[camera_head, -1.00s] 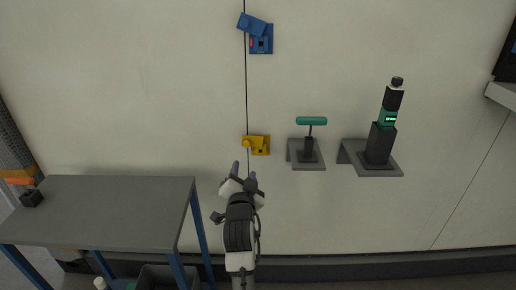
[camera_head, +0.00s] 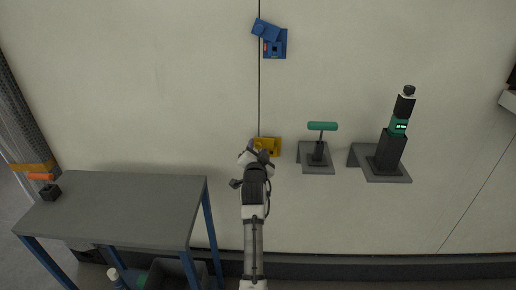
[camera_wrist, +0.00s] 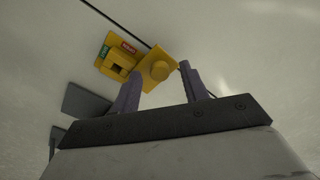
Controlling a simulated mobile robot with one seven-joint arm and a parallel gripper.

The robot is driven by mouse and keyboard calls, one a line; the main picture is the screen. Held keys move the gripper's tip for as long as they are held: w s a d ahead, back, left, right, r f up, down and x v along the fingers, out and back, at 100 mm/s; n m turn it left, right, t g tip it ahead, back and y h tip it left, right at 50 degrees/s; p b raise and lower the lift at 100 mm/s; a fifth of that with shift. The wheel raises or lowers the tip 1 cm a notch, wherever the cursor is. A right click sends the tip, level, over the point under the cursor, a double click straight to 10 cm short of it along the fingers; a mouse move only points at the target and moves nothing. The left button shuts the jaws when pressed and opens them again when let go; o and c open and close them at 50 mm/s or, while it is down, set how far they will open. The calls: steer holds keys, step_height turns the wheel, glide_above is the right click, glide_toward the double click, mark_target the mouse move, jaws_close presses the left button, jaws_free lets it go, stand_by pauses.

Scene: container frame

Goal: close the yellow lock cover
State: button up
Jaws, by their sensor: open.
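The yellow lock (camera_head: 271,145) is on the pale wall in the head view, partly hidden behind my gripper (camera_head: 256,150). In the wrist view its base (camera_wrist: 113,53) shows a red label, a green label and an open dark slot.
A blue lock (camera_head: 274,42) is higher on the wall. A green T-handle (camera_head: 322,126) on a grey bracket and a dark device (camera_head: 391,146) with a green band are to the right. A grey table (camera_head: 120,209) stands at lower left.

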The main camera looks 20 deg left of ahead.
steer(key=shift+w, duration=0.15)
steer(key=shift+c, duration=0.4)
jaws_close()
steer(key=shift+f, duration=0.1)
steer(key=w+d+f+n, duration=0.1)
steer(key=d+f+n, duration=0.3)
steer(key=n, duration=1.5)
steer(key=shift+f, duration=0.5)
